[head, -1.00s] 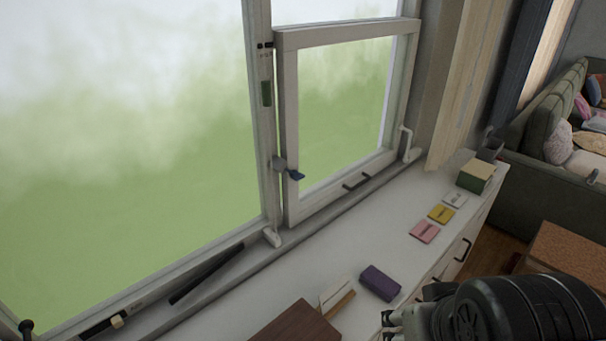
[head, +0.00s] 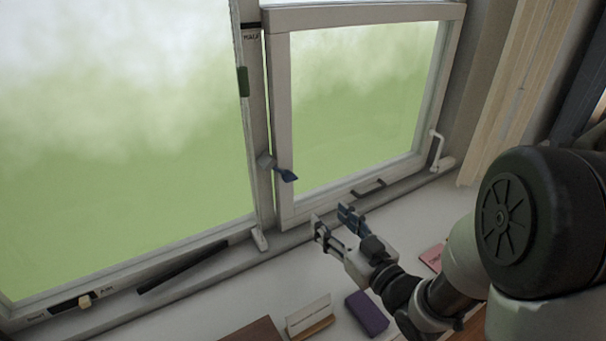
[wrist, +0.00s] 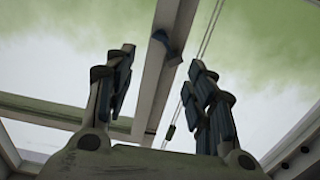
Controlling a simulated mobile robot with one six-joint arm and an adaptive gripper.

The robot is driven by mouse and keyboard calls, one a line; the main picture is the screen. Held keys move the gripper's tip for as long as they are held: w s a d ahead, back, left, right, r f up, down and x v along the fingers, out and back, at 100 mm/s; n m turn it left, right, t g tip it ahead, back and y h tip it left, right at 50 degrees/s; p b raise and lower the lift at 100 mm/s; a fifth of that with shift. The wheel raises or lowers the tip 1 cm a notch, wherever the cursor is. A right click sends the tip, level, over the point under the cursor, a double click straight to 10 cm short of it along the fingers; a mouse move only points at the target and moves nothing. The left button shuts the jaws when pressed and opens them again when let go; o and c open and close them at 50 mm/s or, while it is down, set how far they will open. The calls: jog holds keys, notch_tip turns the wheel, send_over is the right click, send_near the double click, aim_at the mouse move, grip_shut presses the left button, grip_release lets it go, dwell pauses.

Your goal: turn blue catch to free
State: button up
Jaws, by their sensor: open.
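The blue catch (head: 287,175) sits on a grey mount (head: 265,161) on the post between the large fixed pane and the small window sash (head: 284,130). Its blue lever points right and slightly down, overlapping the sash's left edge. In the wrist view a dark blue piece, which looks like the catch (wrist: 166,43), shows on the post beyond my fingers. My gripper (head: 333,222) is open and empty. It is below and to the right of the catch, in front of the sash's lower rail, apart from the catch. The wrist view also shows both fingers spread (wrist: 160,70).
A dark handle (head: 369,188) is on the sash's lower rail and a white lever (head: 437,146) at its right. On the sill top (head: 290,262) are a purple block (head: 367,313), a card in a wooden holder (head: 311,322) and a pink note (head: 432,257).

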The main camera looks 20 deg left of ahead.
aim_at(293, 180)
jog(key=x, duration=0.8)
jog(key=b+x, duration=0.1)
jog(key=x, duration=0.8)
jog(key=shift+a+r+b, duration=0.2)
jog(key=shift+r+b, duration=0.05)
jog(key=shift+b, duration=0.05)
jog(key=shift+c, duration=0.4)
jog(key=c, duration=1)
